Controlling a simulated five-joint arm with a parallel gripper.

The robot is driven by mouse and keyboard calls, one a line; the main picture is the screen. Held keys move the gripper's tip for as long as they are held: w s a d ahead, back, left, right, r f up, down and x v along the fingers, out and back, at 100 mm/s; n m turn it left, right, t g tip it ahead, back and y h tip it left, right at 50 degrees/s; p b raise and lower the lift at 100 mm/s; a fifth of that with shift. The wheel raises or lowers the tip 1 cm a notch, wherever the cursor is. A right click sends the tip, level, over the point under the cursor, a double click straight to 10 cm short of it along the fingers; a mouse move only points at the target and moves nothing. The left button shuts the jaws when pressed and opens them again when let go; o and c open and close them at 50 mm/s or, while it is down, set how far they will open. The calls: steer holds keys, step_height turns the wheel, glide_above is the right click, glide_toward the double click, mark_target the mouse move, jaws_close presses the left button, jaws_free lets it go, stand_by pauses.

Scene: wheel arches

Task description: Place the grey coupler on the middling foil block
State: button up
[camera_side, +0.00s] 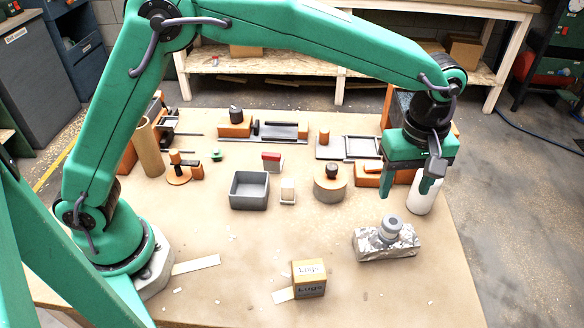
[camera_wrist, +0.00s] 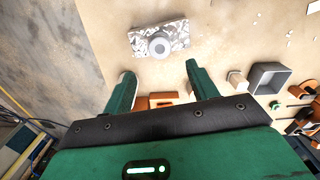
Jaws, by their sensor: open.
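The grey coupler (camera_side: 391,229) stands on top of a silver foil block (camera_side: 372,243) at the right front of the table. In the wrist view the coupler (camera_wrist: 159,46) sits near the middle of the foil block (camera_wrist: 135,40), seen from above. Only one foil block is in view, so I cannot compare its size with others. My gripper (camera_side: 412,188) is open and empty, behind and above the foil block, with its fingers pointing down. In the wrist view the open fingers (camera_wrist: 158,70) are apart from the coupler, with nothing between them.
A white cylinder (camera_side: 421,198) stands close beside my gripper. A "Lugs" box (camera_side: 309,279) stands at the front. An open grey bin (camera_side: 235,191), a round grey and wooden piece (camera_side: 330,186) and orange fixtures lie farther back. The table around the foil block is mostly clear.

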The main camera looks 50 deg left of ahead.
steer(key=shift+a, duration=0.1)
steer(key=s+a+r+m+t, duration=0.1)
steer(key=s+a+r+m, duration=0.3)
steer(key=a, duration=0.5)
steer(key=s+a+r+m+t, duration=0.1)
steer(key=s+a+r, duration=0.2)
steer(key=a+r, duration=0.45)
steer(key=s+a+f+m+t, duration=0.1)
steer(key=s+a+m, duration=0.2)
steer(key=s+a, duration=0.4)
steer(key=s+a+f+m+t, duration=0.2)
steer(key=s+a+m, duration=0.1)
steer(key=s+a, duration=0.3)
steer(key=shift+s+a+f+t, duration=0.25)
steer(key=shift+s+a+t, duration=0.05)
steer(key=shift+s+a, duration=0.1)
